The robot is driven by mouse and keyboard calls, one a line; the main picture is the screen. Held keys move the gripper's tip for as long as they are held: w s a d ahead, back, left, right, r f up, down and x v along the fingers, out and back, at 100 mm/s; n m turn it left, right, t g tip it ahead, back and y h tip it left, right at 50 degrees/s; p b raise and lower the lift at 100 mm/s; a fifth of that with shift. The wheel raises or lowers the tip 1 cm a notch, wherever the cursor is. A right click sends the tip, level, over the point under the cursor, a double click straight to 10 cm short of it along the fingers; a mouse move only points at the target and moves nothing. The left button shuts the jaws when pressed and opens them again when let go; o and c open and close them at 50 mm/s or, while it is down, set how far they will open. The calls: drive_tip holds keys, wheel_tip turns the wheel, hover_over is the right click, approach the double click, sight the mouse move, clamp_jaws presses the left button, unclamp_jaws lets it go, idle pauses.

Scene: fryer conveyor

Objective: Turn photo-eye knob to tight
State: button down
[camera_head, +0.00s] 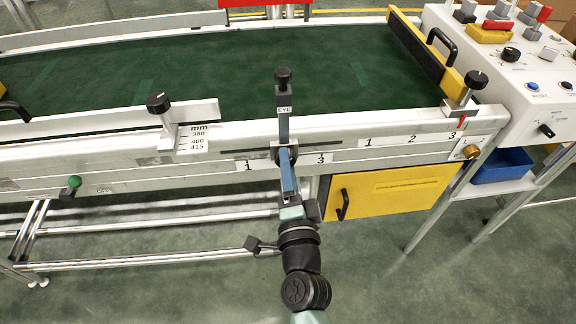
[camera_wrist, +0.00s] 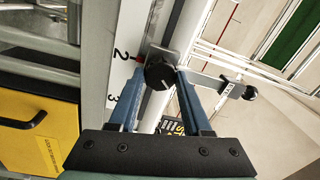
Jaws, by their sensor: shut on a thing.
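The photo-eye bracket (camera_head: 284,120), a dark upright arm with an EYE label and a round black top, stands at the conveyor's front rail. The black photo-eye knob (camera_wrist: 159,71) with a white line sits at its foot, beside a printed scale (camera_wrist: 117,70) showing 2 and 3. A red mark lies near the 2. My gripper (camera_wrist: 158,76) has its blue fingers on either side of the knob, shut on it. In the head view my gripper (camera_head: 287,156) comes from the front and hides most of the knob and the scale's middle.
Another black clamp knob (camera_head: 158,103) stands left on the rail by a mm scale. A yellow door (camera_head: 388,194) with a handle is below right. A yellow gate (camera_head: 424,55) crosses the green belt. A control panel (camera_head: 520,75) and blue bin (camera_head: 502,166) are at right.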

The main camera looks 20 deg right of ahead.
drive_tip(key=shift+c, duration=1.7)
unclamp_jaws()
drive_tip(key=b+v, duration=0.1)
drive_tip(key=v, duration=1.2)
